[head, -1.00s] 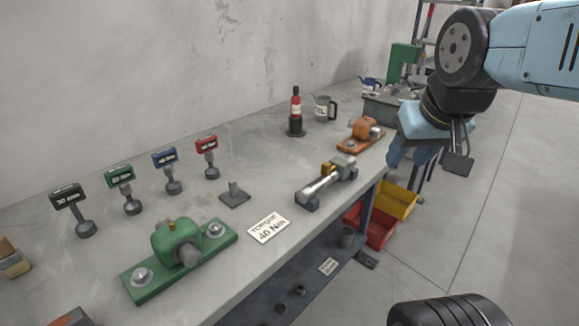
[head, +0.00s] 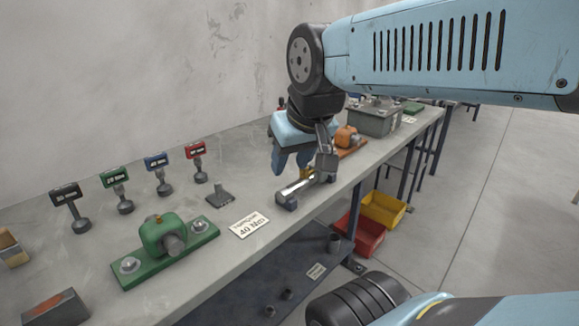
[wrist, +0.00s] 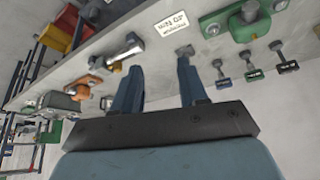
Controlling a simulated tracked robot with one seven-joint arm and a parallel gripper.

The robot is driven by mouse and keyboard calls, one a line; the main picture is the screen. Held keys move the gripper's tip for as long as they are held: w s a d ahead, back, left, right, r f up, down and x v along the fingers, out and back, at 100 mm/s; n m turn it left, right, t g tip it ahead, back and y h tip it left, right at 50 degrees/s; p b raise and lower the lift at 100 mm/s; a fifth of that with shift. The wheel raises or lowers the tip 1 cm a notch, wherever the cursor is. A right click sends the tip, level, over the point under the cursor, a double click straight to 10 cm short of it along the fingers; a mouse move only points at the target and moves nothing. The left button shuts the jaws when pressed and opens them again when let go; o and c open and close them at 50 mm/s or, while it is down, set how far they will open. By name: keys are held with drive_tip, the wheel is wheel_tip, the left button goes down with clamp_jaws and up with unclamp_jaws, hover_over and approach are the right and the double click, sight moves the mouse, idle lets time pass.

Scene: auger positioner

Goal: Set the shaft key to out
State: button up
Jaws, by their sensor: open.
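A silver shaft (head: 300,187) lies across small dark blocks on the workbench; in the wrist view it (wrist: 122,50) sits left of my fingers, with a brass-yellow piece (wrist: 131,38) at one end. My gripper (head: 290,170) hangs above and behind the shaft in the head view. Its two blue fingers are apart and empty in the wrist view (wrist: 160,64).
Several labelled tools (head: 158,172) stand along the back. An orange unit (head: 346,137) and grey box (head: 374,120) stand beyond. Red (head: 362,236) and yellow (head: 383,209) bins sit below the bench edge.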

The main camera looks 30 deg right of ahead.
drive_tip(key=shift+o, duration=0.8)
drive_tip(key=n+g, duration=0.4)
drive_tip(key=g, duration=0.2)
hover_over(304, 172)
drive_tip(key=w, duration=0.2)
wheel_tip(304, 172, down, 6)
drive_tip(key=f, duration=0.9)
drive_tip(key=d+f, duration=0.1)
drive_tip(key=f, duration=0.3)
drive_tip(key=shift+s+f, duration=0.15)
drive_tip(key=shift+f, duration=0.05)
drive_tip(key=shift+c, duration=0.4)
clamp_jaws()
